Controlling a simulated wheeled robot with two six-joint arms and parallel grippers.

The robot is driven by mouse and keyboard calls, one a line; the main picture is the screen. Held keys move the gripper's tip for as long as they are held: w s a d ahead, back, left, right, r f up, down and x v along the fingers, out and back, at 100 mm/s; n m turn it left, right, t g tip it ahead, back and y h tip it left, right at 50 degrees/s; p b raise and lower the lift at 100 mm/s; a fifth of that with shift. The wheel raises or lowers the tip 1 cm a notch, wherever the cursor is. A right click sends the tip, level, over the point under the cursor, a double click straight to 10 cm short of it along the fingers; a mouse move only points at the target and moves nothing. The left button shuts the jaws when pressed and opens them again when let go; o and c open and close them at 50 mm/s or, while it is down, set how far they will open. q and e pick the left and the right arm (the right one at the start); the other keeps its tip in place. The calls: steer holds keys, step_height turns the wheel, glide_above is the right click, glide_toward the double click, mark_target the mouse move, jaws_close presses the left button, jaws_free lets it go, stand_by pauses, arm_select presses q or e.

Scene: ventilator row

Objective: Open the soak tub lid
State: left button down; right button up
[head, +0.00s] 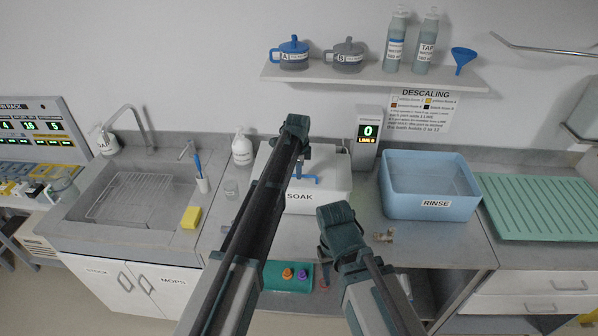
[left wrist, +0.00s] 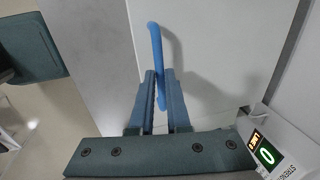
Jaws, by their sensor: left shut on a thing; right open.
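The soak tub (head: 328,200) is a pale box labelled SOAK on the counter, and my left arm crosses in front of part of it. Its light lid (head: 335,165) looks flat and closed. A blue handle (head: 305,180) is on the lid; it also shows in the left wrist view (left wrist: 156,45) as a bent blue bar. My left gripper (left wrist: 160,80) is shut on this handle, with a finger on each side. My right gripper (head: 326,248) is low in front of the tub, apart from it; its fingers are hard to make out in the head view.
A display box (head: 368,130) reading 0 stands close behind the tub's right side. A blue RINSE basin (head: 430,205) is to the right, beside a green ribbed mat (head: 535,205). A soap bottle (head: 242,150) and sink (head: 135,200) are to the left. A shelf (head: 375,78) hangs above.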

arm_select(q)
steer(key=shift+w+r+p, duration=0.15)
steer(key=shift+r+p, duration=0.35)
steer(key=shift+r, duration=0.15)
steer(key=w+r+p, duration=0.8)
steer(key=r+p, duration=0.4)
steer(key=shift+w+r, duration=0.2)
steer(key=shift+r, duration=0.2)
